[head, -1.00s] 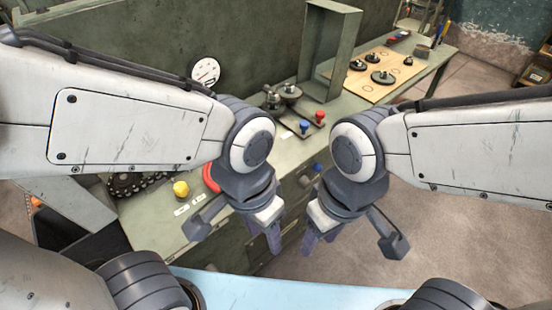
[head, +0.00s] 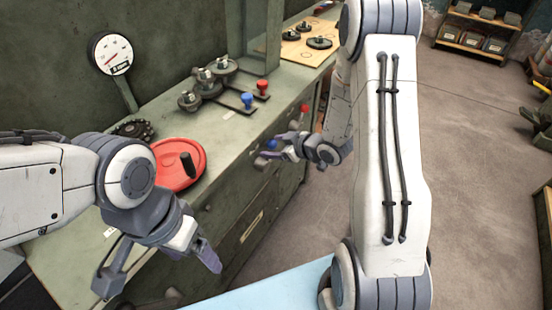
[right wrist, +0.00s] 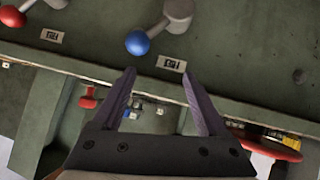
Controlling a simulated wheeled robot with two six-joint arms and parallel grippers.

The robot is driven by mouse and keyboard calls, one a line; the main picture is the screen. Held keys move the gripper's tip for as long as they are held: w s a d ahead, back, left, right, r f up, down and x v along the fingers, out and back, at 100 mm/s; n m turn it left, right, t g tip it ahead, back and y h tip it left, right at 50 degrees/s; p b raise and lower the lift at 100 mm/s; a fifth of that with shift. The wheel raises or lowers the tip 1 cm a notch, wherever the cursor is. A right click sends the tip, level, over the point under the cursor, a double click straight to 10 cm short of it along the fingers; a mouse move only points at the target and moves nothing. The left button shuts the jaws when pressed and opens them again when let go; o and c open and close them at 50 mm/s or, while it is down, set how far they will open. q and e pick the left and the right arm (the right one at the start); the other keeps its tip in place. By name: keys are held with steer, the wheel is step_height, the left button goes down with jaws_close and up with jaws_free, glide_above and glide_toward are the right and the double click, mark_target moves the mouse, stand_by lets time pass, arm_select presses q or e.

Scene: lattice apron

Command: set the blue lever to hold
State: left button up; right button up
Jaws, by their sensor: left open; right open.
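The blue lever (head: 247,100), a blue ball on a short arm from a grey pivot, is on the green bench top beside the red lever (head: 263,87). In the right wrist view the blue ball (right wrist: 138,43) shows at the upper middle, with a small label (right wrist: 171,63) beside it whose text I cannot read. My right gripper (right wrist: 163,95) is open and empty, its fingertips just short of the blue ball in that picture and apart from it. In the head view my right gripper (head: 270,156) is beside the bench front. My left gripper (head: 208,258) is open, in front of the bench.
A red round disc (head: 180,163) with a black handle lies on the bench. A gauge (head: 112,54) stands behind it. A green upright panel (head: 258,35) and a wooden board (head: 300,48) are farther along. Red and blue knobs sit on the bench front.

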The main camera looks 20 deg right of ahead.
mark_target(276, 147)
steer(key=s+d+f+m+t+y+b, duration=0.3)
steer(key=s+d+f+t+b, duration=0.15)
steer(key=d+f+t, duration=0.2)
steer(key=shift+g, duration=0.35)
steer(key=x, duration=0.6)
steer(key=r+x, duration=0.1)
steer(key=x, duration=0.2)
steer(key=shift+w, duration=0.3)
arm_select(q)
step_height(276, 147, down, 6)
arm_select(e)
jaws_close()
